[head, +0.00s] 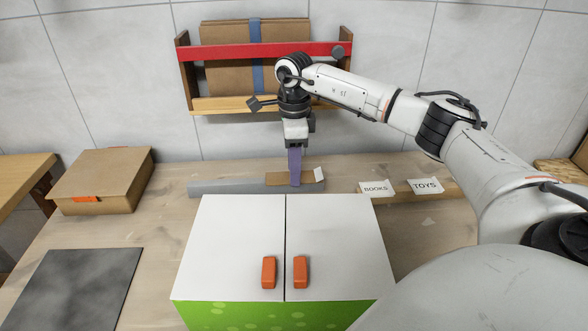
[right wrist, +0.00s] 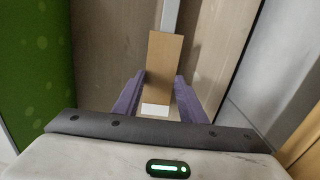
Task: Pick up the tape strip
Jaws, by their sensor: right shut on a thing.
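A flat brown strip with a white end, which looks like the tape strip (head: 276,178), lies across the back of the wooden table. It also shows in the right wrist view (right wrist: 164,62), with its white end nearest the palm. My right gripper (head: 295,183) points down with its purple fingers at the strip. In the right wrist view the fingers (right wrist: 160,78) stand on either side of the strip, shut on it. The contact faces are hard to see. My left gripper is not in view.
A white cabinet (head: 235,240) with orange handles stands in front. Labels reading BOOKS (head: 376,188) and TOYS (head: 425,185) are to the right. A cardboard box (head: 100,180) sits left. A wall rack (head: 265,50) hangs behind my wrist.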

